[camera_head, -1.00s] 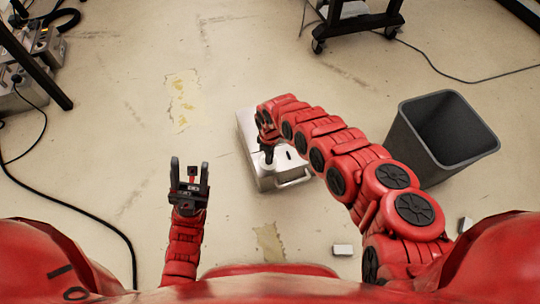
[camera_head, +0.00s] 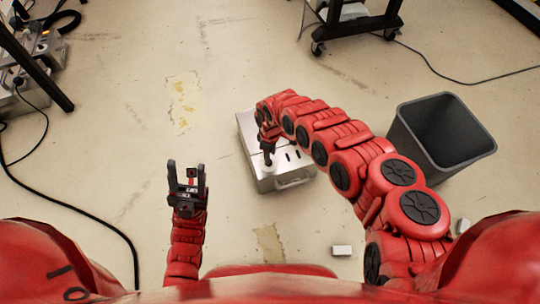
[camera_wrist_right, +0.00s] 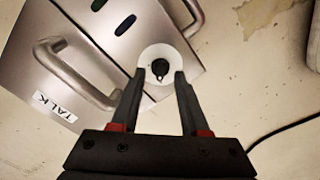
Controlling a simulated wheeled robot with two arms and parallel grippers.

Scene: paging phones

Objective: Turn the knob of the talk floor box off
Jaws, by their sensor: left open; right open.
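The talk floor box (camera_head: 276,181) is a silver box on the floor, partly hidden under my right arm in the head view. In the right wrist view the box (camera_wrist_right: 110,50) shows its TALK label (camera_wrist_right: 54,106), metal handles and a black knob (camera_wrist_right: 160,68) on a round white plate. My right gripper (camera_wrist_right: 161,78) is open, its fingertips on either side of the knob; I cannot tell whether they touch it. In the head view my right gripper (camera_head: 268,158) is over the box's near left part. My left gripper (camera_head: 186,170) is open and empty, above the floor left of the box.
A dark grey bin (camera_head: 440,140) stands right of the box. A black wheeled stand (camera_head: 355,22) is at the back. Small white blocks (camera_head: 342,250) lie near my base. A black cable (camera_head: 75,208) runs along the left floor. Other grey boxes (camera_head: 40,50) stand at far left.

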